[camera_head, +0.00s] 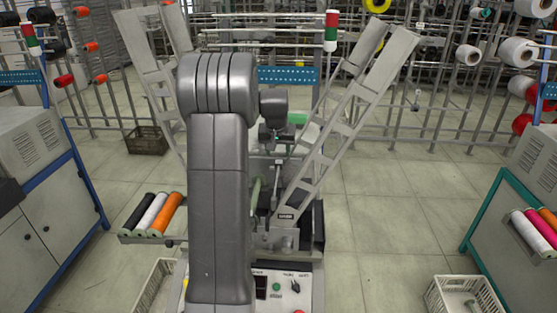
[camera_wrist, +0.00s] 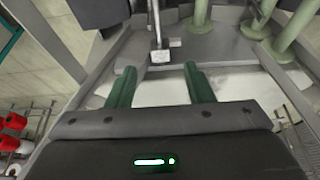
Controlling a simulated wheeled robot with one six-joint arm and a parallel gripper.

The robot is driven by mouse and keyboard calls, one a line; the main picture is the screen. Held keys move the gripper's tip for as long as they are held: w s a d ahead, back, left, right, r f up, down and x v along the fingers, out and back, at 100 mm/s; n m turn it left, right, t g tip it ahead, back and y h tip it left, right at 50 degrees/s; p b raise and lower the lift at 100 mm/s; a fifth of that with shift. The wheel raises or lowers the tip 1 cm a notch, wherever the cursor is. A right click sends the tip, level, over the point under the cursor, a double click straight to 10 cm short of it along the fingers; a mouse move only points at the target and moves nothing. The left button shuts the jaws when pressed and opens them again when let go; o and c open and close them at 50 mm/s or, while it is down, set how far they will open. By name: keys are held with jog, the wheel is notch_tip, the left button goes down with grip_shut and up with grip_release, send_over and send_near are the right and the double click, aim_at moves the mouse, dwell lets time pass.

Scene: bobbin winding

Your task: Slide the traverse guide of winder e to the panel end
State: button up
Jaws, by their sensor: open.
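The winder (camera_head: 288,215) stands ahead of me, its slanted grey arms rising on both sides and its control panel (camera_head: 285,287) at the near end. In the wrist view, a small pale block on a thin metal rod (camera_wrist: 160,55) looks like the traverse guide. My gripper (camera_wrist: 160,76) is open and empty, its two green fingers apart. The block lies just beyond the fingertips, roughly in line with the gap between them, not visibly touched. In the head view my arm covers much of the winder's middle, and I cannot make out the guide there clearly.
A rack with black, white and orange bobbins (camera_head: 153,213) is on the winder's left side. Pale crates (camera_head: 465,294) stand on the floor near the front. Other machines flank both sides. A creel with spools (camera_head: 468,54) fills the back.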

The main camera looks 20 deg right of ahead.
aim_at(279, 163)
jog(key=x, duration=0.6)
jog(key=shift+w+f+p, duration=0.1)
jog(key=shift+f+p, duration=0.15)
jog(key=shift+p, duration=0.1)
grip_shut()
